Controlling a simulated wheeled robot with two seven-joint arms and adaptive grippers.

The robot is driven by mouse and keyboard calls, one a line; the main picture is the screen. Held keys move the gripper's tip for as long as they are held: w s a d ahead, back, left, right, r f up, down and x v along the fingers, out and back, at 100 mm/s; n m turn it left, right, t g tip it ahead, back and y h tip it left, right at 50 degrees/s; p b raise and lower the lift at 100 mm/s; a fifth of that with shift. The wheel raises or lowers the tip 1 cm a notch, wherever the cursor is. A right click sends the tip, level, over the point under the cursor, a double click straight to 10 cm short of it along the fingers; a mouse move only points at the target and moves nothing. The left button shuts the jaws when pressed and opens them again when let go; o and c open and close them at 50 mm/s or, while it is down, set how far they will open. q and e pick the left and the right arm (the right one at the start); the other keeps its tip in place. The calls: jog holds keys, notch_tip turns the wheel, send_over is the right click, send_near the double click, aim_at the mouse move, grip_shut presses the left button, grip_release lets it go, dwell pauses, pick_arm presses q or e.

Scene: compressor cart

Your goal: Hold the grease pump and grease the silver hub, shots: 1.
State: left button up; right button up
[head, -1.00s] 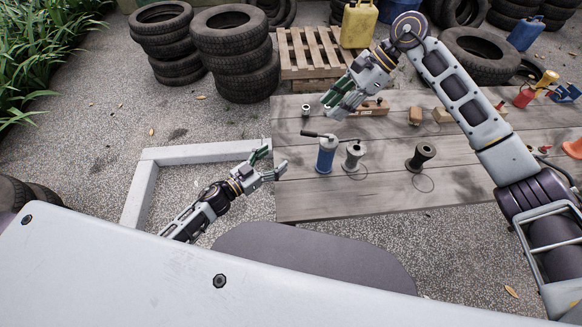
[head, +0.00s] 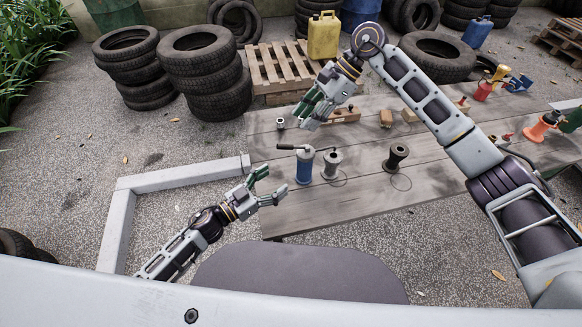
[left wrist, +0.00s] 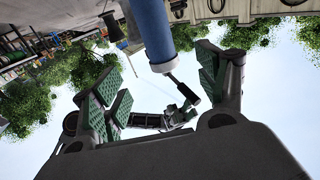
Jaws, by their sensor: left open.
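The grease pump (head: 305,168) stands upright on the table, a blue cylinder with a dark lever on its grey top. In the left wrist view the blue pump body (left wrist: 152,30) appears upside down, ahead of the fingers. The silver hub (head: 331,166) stands just right of the pump, with a dark ring or cord by its base. A darker hub (head: 396,156) stands farther right. My left gripper (head: 273,182) is open and empty, left of the pump and apart from it. My right gripper (head: 301,120) looks open and empty, above the table behind the pump.
The wooden table (head: 350,207) has a clear front strip. A pale frame (head: 180,179) is on the left. Stacked tires (head: 206,85), a pallet (head: 277,68) and a yellow can (head: 323,38) stand behind.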

aim_at(299, 164)
pick_arm(q)
jog(key=shift+x, duration=6.75)
jog(key=shift+c, duration=0.2)
